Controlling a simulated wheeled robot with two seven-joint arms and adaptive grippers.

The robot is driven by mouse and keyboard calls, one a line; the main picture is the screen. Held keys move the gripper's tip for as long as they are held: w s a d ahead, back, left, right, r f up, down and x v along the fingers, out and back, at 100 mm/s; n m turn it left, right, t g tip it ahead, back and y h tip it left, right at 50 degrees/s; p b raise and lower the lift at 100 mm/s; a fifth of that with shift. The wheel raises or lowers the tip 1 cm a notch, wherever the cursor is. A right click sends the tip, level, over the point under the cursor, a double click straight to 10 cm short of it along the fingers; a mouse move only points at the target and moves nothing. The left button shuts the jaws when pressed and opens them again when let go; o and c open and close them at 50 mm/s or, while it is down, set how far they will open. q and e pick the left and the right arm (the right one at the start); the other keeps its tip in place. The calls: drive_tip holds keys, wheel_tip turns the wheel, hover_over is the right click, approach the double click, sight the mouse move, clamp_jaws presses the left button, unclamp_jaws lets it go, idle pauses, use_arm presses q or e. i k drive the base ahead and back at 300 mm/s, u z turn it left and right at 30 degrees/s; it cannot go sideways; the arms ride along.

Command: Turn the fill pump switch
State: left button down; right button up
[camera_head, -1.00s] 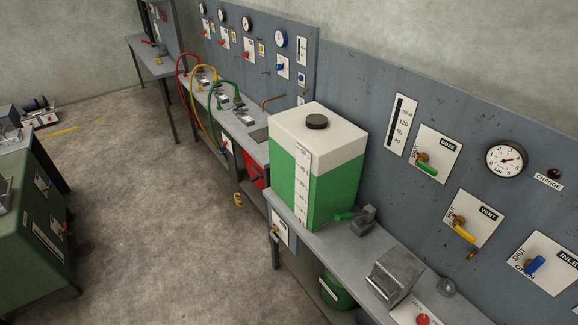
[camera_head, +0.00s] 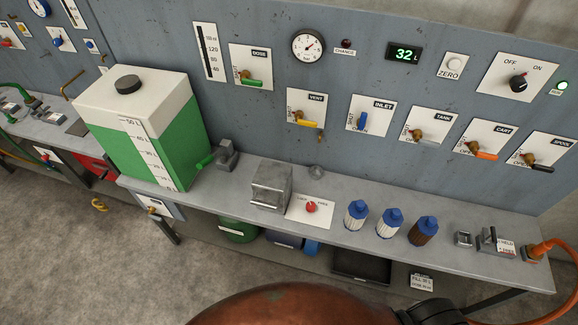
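A black rotary switch (camera_head: 518,82) sits on a white plate marked OFF and ON, at the upper right of the grey wall panel. Its pointer is small and seems to lean toward the ON side. A small green lamp (camera_head: 563,86) beside it looks lit. I cannot read a pump name on the plate. Neither of my grippers can be made out in the head view, and nothing touches the switch.
A display (camera_head: 405,54) reads 32 L. A rounded brown surface (camera_head: 300,305) fills the bottom centre.

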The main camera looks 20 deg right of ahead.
sight(518, 84)
drive_tip(key=z, duration=2.1)
